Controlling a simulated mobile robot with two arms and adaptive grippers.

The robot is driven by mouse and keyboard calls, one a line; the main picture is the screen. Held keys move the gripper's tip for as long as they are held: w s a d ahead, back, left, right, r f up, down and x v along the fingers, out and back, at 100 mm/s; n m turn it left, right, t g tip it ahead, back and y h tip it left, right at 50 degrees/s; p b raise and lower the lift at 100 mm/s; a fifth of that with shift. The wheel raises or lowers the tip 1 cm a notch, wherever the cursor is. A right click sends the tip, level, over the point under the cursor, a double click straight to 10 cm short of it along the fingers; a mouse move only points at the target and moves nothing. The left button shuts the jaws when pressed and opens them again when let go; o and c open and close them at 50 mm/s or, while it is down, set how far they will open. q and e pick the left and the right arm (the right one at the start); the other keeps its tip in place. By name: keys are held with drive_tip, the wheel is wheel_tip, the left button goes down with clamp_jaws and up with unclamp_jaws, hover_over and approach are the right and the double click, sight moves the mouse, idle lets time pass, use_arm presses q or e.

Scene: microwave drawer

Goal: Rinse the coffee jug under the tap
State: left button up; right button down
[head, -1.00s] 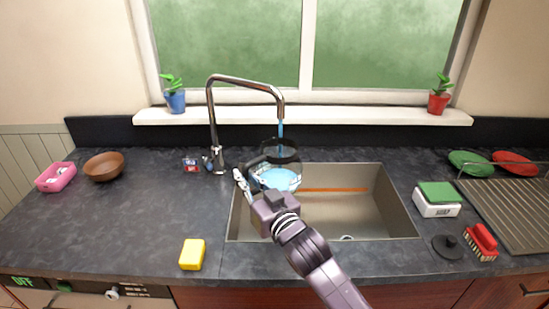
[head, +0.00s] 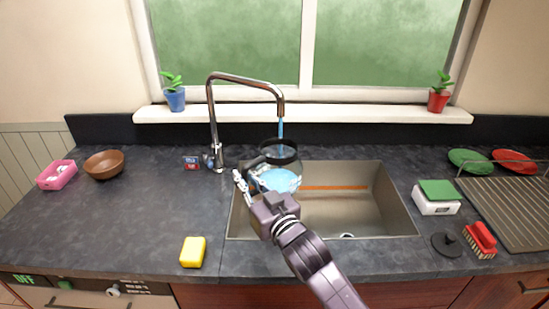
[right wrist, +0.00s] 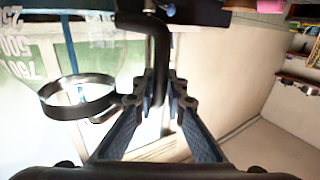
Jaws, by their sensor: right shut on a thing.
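The coffee jug (head: 281,179) is clear glass with a black rim and handle, and bluish water shows inside. It is held over the left part of the sink (head: 385,195). The chrome tap (head: 212,120) arches above it, and a blue stream (head: 281,130) runs from the spout into its mouth. My right gripper (head: 262,187) is shut on the jug's black handle. In the right wrist view the handle (right wrist: 158,55) lies between the fingers, with printed volume marks on the glass at left. My left gripper is not in view.
A yellow sponge (head: 192,252) lies on the counter left of the sink. At right are a scale (head: 437,198), a black lid (head: 446,245), a red brush (head: 481,240) and a dish rack (head: 510,205). A brown bowl (head: 104,165) and pink basket (head: 56,175) stand far left.

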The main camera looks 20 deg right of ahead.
drive_tip(key=shift+r, duration=0.25)
drive_tip(key=shift+s+a+r+p, duration=0.2)
drive_tip(key=shift+s+r+p, duration=0.25)
drive_tip(key=shift+p, duration=0.3)
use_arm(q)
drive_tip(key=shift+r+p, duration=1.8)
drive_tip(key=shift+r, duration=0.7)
use_arm(e)
drive_tip(key=shift+s+a+r, duration=0.25)
drive_tip(key=shift+s+r, duration=0.25)
drive_tip(key=shift+s, duration=0.15)
drive_tip(key=shift+s+a+r, duration=0.25)
drive_tip(key=shift+s+r, duration=0.25)
drive_tip(key=shift+s, duration=0.15)
drive_tip(key=shift+s+a+r, duration=0.25)
drive_tip(key=shift+s+r, duration=0.25)
drive_tip(key=shift+s, duration=0.15)
